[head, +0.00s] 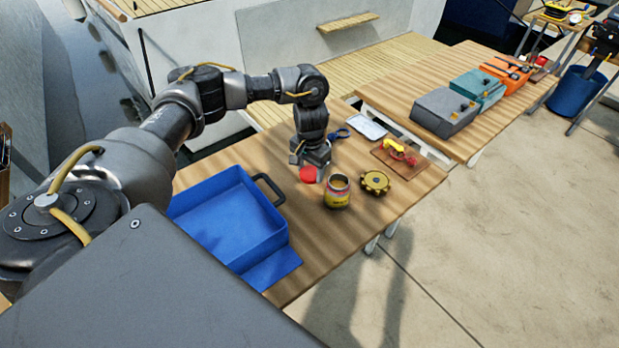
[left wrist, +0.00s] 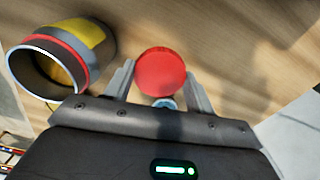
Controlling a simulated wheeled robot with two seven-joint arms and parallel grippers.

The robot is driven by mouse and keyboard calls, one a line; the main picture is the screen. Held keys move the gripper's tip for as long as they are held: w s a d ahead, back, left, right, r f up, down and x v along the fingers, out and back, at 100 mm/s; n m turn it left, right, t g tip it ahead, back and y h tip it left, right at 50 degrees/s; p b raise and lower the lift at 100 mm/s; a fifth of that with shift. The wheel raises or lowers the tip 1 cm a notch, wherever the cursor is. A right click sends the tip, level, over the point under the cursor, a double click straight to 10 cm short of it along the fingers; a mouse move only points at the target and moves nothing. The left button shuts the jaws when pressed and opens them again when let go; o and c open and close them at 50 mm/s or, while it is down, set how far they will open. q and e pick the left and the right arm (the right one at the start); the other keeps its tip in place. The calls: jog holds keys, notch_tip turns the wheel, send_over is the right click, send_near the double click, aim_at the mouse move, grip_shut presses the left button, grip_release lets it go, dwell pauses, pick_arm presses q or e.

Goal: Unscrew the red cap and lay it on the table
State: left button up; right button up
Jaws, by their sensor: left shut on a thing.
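The red cap (head: 308,174) is between the fingers of my left gripper (head: 316,172), just left of the jar in the head view. In the left wrist view the red cap (left wrist: 161,71) sits between the two fingertips of my left gripper (left wrist: 160,82), which is shut on it. It is low by the table (head: 330,225); I cannot tell whether it touches the wood. The jar (head: 337,191) with a yellow and red label stands upright and open on the table. Its open mouth also shows in the left wrist view (left wrist: 62,60). My right gripper is not in view.
A blue tray (head: 245,238) with a dark handle lies left of the jar. A brass gear (head: 375,181) is close on the jar's right. A small board (head: 398,158) with a red and yellow object and a white tray (head: 366,125) lie behind. Toolboxes stand on another table.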

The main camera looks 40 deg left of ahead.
aim_at(310, 171)
pick_arm(q)
jog(key=shift+w+a+f+b, duration=0.15)
jog(key=shift+f+b, duration=0.1)
jog(key=shift+f, duration=0.75)
jog(key=shift+w+a+f+b, duration=0.1)
jog(key=shift+f+b, duration=0.1)
jog(key=shift+f, duration=0.75)
jog(key=o, duration=1.1)
jog(key=shift+f, duration=0.15)
notch_tip(310, 171, up, 12)
jog(key=shift+r+p, duration=0.25)
jog(key=shift+p, duration=0.95)
jog(key=shift+f, duration=0.15)
